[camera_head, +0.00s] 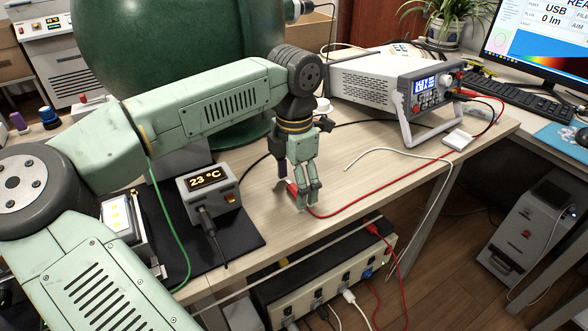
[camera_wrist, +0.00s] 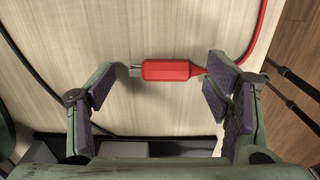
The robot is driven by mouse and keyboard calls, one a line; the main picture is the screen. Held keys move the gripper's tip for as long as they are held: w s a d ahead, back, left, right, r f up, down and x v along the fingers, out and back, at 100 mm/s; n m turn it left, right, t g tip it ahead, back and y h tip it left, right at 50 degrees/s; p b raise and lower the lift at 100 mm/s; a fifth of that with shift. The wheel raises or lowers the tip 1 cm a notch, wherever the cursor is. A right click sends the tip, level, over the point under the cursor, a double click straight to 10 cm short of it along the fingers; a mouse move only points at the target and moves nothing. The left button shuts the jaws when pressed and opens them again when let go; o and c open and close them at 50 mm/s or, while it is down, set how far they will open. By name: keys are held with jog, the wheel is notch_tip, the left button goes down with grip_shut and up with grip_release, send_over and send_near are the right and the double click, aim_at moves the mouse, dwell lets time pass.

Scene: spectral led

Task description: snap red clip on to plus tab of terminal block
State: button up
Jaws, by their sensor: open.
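The red clip (camera_wrist: 166,70) lies on the light wood table, with its metal jaw end to the left and its red wire leaving to the right in the wrist view. In the head view the red clip (camera_head: 292,188) shows partly beside my fingers. My gripper (camera_wrist: 158,100) is open and empty, with its fingers spread to either side, nearer the bottom of the wrist view than the clip. In the head view my gripper (camera_head: 303,196) points down over the table's front part. I cannot make out the terminal block or its plus tab.
A temperature display box (camera_head: 209,191) stands on a black mat (camera_head: 240,240) to the left. A bench power supply (camera_head: 395,85) stands at the back right, with red and black leads. A white wire (camera_head: 400,152) crosses the table. A power strip unit (camera_head: 325,275) sits below the front edge.

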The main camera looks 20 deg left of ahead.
aim_at(294, 187)
jog(key=shift+c, duration=0.4)
jog(key=c, duration=1.1)
jog(key=o, duration=1.2)
jog(key=shift+c, duration=0.2)
notch_tip(294, 187, up, 12)
